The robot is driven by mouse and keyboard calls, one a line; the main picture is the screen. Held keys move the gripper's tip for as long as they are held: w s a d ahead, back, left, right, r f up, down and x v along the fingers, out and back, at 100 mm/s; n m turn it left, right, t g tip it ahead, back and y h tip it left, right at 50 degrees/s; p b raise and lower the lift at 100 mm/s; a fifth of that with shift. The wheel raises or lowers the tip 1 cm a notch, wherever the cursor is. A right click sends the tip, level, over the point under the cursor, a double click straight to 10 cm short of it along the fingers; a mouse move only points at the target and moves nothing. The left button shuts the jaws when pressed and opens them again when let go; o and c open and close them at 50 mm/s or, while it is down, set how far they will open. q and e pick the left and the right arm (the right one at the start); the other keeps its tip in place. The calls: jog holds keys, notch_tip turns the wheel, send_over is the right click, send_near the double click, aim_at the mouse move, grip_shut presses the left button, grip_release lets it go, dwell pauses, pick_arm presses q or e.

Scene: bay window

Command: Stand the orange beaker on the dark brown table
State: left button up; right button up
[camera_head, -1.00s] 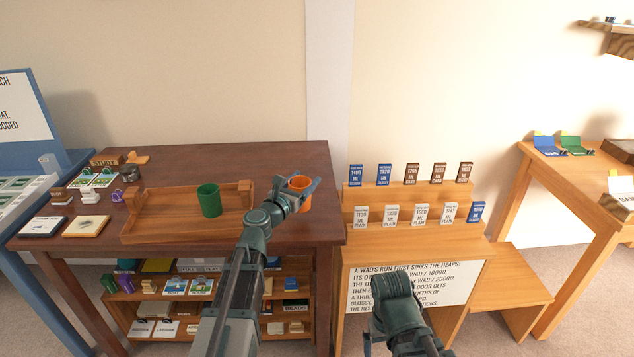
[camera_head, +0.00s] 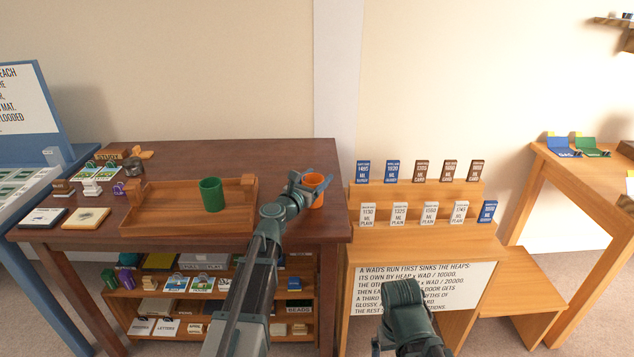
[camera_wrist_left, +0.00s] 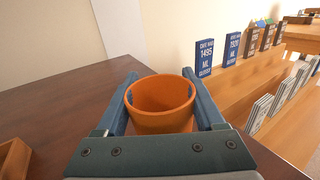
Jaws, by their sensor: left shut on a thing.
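The orange beaker (camera_head: 316,191) is upright at the right end of the dark brown table (camera_head: 290,152). My left gripper (camera_head: 312,183) is shut on it, with one finger on each side. In the left wrist view the beaker (camera_wrist_left: 160,98) sits between the two fingers (camera_wrist_left: 160,92), its open mouth toward the camera. I cannot tell whether its base touches the tabletop, as the gripper hides that part. My right arm shows at the bottom of the head view, but its fingers are not seen.
A wooden tray (camera_head: 160,229) with a green beaker (camera_head: 211,195) stands left of my left gripper. Small boxes and cards lie at the table's left end. A lighter stepped stand (camera_head: 440,241) with several upright cards adjoins on the right. Bare tabletop lies behind the orange beaker.

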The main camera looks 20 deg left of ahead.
pick_arm(q)
jog(key=shift+f, duration=0.1)
jog(key=o, duration=1.3)
jog(key=shift+o, duration=0.2)
jog(key=shift+s+r, duration=0.2)
jog(key=shift+s, duration=0.05)
jog(key=v, duration=1.1)
jog(key=shift+s+a+f, duration=0.1)
jog(key=shift+s, duration=0.15)
